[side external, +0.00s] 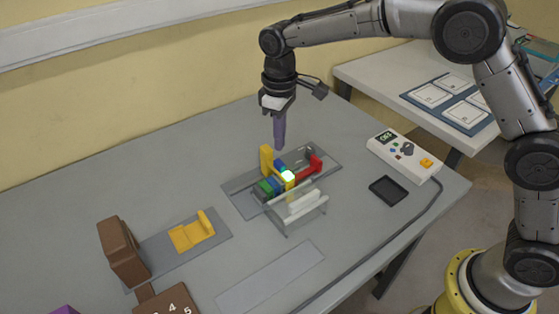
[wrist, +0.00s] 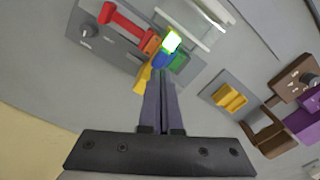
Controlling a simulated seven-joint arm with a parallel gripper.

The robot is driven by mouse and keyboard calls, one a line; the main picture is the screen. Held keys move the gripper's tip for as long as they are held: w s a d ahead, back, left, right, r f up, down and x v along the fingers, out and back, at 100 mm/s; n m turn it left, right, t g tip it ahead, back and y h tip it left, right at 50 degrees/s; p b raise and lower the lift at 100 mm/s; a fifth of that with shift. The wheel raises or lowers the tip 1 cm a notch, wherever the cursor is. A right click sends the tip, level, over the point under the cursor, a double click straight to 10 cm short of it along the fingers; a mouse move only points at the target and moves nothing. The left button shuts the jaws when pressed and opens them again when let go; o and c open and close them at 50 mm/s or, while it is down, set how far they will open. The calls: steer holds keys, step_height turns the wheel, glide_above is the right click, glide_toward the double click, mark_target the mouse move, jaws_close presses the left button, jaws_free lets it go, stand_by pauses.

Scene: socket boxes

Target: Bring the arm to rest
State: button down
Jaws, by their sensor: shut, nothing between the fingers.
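My gripper (side external: 279,146) points down above the grey plate with the coloured blocks, its long purple-grey fingers shut with nothing between them. In the wrist view the two fingers (wrist: 160,84) lie side by side, their tips appearing just short of the blocks. A yellow upright piece (side external: 266,160), a blue block (side external: 280,166), a green block (side external: 266,187) and a bright glowing block (side external: 288,177) stand close together below the gripper. Whether the fingertips touch any of them I cannot tell for certain; they look apart in the side view.
A red handle-shaped piece (side external: 314,165) and a clear frame with a white bar (side external: 303,203) flank the blocks. A yellow piece (side external: 192,231) and brown boxes (side external: 122,251) stand at left. A white control box (side external: 404,155) and black tray (side external: 388,190) are at right. The table's back left is clear.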

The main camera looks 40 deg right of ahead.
steer(key=shift+d, duration=0.1)
steer(key=s+d+r+m+t, duration=0.15)
steer(key=d+r, duration=0.35)
steer(key=r, duration=0.6)
steer(key=s+d+r+m+t, duration=0.1)
steer(key=s+d+r, duration=0.25)
steer(key=s, duration=0.25)
steer(key=s+d+r+t, duration=0.2)
steer(key=s+d+r, duration=0.15)
steer(key=s, duration=0.25)
steer(key=s+d+f+m, duration=0.1)
steer(key=s+f, duration=0.2)
steer(key=s, duration=0.3)
steer(key=s+d+f+m, duration=0.1)
steer(key=s+f, duration=0.2)
steer(key=s, duration=0.3)
steer(key=s+d+f+m+t, duration=0.1)
steer(key=s+f, duration=0.1)
steer(key=s, duration=0.4)
steer(key=shift+d+f, duration=0.35)
steer(key=shift+f, duration=0.05)
